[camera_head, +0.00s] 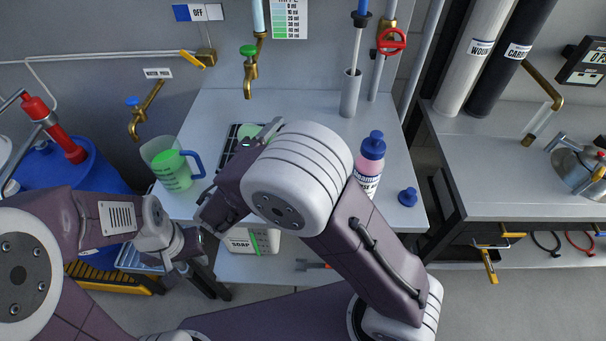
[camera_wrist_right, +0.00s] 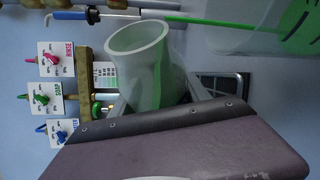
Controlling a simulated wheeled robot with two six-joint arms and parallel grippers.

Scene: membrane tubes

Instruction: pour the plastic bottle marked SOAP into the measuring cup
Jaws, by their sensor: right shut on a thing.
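My right gripper (camera_wrist_right: 162,100) is shut on a translucent white plastic bottle (camera_wrist_right: 137,40), which is open, tilted and has green liquid inside. Its label does not show. In the right wrist view a thin green stream runs from near its mouth into a clear measuring cup (camera_wrist_right: 235,38) with green liquid. In the head view the measuring cup (camera_head: 172,172), with a blue handle, stands on the table's left side. My right arm hides most of the held bottle there. My left gripper (camera_head: 193,243) is low, near the table's front left edge; its finger opening is unclear.
A pink bottle with a blue cap (camera_head: 371,150) stands right of my right arm, near a loose blue cap (camera_head: 407,197). A white container marked SOAP (camera_head: 240,240) shows below my arm. Brass taps (camera_head: 250,80) hang at the back.

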